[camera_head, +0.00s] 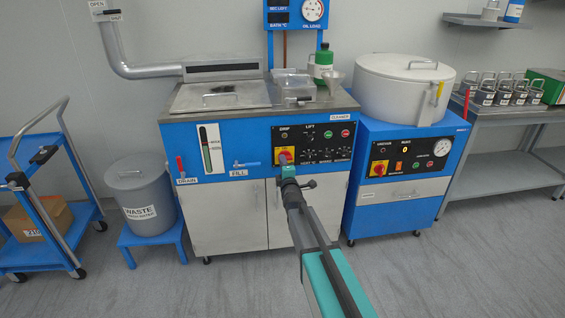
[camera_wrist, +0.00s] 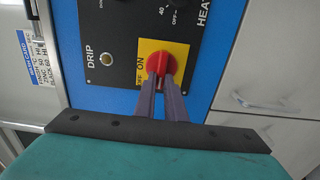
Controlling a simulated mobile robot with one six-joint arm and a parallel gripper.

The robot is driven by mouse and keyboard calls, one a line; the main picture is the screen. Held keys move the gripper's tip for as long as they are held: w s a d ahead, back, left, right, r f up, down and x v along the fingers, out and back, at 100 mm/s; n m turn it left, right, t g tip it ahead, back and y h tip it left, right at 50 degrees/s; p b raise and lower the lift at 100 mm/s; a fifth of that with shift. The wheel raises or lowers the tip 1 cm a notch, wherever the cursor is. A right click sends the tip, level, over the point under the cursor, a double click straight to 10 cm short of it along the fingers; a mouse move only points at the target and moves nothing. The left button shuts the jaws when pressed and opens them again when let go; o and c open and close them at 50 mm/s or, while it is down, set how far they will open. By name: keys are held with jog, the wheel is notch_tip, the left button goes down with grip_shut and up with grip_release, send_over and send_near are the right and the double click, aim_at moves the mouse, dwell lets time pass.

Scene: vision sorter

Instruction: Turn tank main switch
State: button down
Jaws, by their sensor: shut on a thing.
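The tank main switch is a red rotary knob (camera_wrist: 158,63) on a yellow plate (camera_wrist: 178,50) marked ON and OFF, on the tank's black control panel (camera_wrist: 110,70). My gripper (camera_wrist: 160,78) is shut on the red knob, with a purple finger on each side of its handle. In the head view my gripper (camera_head: 287,160) reaches the lower left of the panel and mostly hides the knob. Part of the yellow plate (camera_head: 279,152) still shows there. The knob's exact pointing is partly hidden by the fingers.
The blue tank cabinet (camera_head: 235,150) carries a red DRAIN handle (camera_head: 181,166) and a blue FILL lever (camera_head: 246,164) left of the panel. A second blue cabinet (camera_head: 362,160) with its own red-yellow switch (camera_head: 378,168) stands at right. The floor in front is clear.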

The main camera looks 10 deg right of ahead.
dwell(0.3)
jog(key=c, duration=1.8)
grip_release()
jog(key=shift+s, duration=0.15)
jog(key=shift+s, duration=6.75)
jog(key=shift+r, duration=0.15)
